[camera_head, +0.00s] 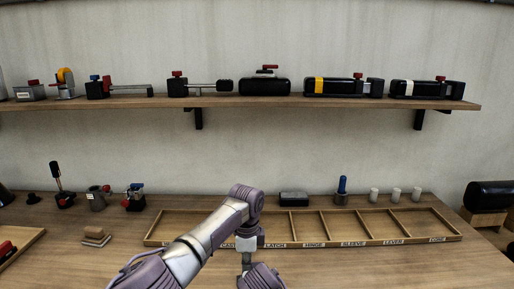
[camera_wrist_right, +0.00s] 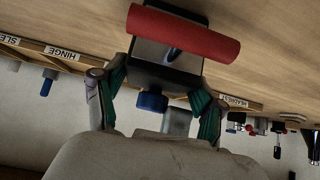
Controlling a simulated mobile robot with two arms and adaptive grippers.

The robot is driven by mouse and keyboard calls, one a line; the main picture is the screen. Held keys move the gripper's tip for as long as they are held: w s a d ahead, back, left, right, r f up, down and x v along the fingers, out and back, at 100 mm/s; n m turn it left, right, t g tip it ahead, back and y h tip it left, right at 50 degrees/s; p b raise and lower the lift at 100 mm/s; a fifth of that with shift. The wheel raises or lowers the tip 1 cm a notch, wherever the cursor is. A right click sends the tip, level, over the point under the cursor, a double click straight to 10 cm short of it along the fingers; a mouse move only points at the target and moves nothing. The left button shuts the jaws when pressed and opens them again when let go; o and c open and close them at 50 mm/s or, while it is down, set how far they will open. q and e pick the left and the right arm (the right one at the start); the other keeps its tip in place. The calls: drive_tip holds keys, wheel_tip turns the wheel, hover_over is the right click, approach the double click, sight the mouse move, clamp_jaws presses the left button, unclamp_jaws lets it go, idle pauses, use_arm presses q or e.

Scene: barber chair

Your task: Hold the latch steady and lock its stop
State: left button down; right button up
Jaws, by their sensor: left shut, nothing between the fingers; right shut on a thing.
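The latch is a dark block (camera_wrist_right: 165,65) with a thick red bar (camera_wrist_right: 183,33) across it and a blue knob (camera_wrist_right: 152,101). In the right wrist view, my right gripper (camera_wrist_right: 155,88) is shut on the block, one green-padded finger on each side. A grey piece (camera_wrist_right: 177,122) shows beside the blue knob; I cannot tell what it belongs to. In the head view my left arm comes in from the left, bends and drops to my left gripper (camera_head: 262,277) at the bottom edge. It is shut and empty, its fingertips barely visible. The head view does not clearly show the latch.
A labelled wooden tray (camera_head: 420,225) with several compartments lies across the bench. Behind it stand a black block (camera_head: 293,199), a blue-handled tool (camera_head: 342,187) and white cylinders (camera_head: 395,194). Small fixtures (camera_head: 97,199) stand at the left. A wall shelf (camera_head: 230,102) holds several mechanisms.

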use_arm(q)
drive_tip(key=shift+d+r, duration=0.1)
drive_tip(key=shift+d, duration=0.6)
use_arm(e)
drive_tip(key=shift+s+a+r, duration=0.1)
drive_tip(key=shift+s+a, duration=0.05)
drive_tip(key=shift+a, duration=0.4)
use_arm(q)
drive_tip(key=shift+s+a, duration=0.1)
drive_tip(key=shift+a, duration=0.05)
drive_tip(key=shift+a+r, duration=0.1)
drive_tip(key=shift+a, duration=0.1)
use_arm(e)
drive_tip(key=shift+d, duration=0.3)
use_arm(q)
drive_tip(key=r, duration=0.5)
drive_tip(key=shift+a+r, duration=0.35)
use_arm(e)
drive_tip(key=shift+d, duration=0.1)
drive_tip(key=o, duration=1.9)
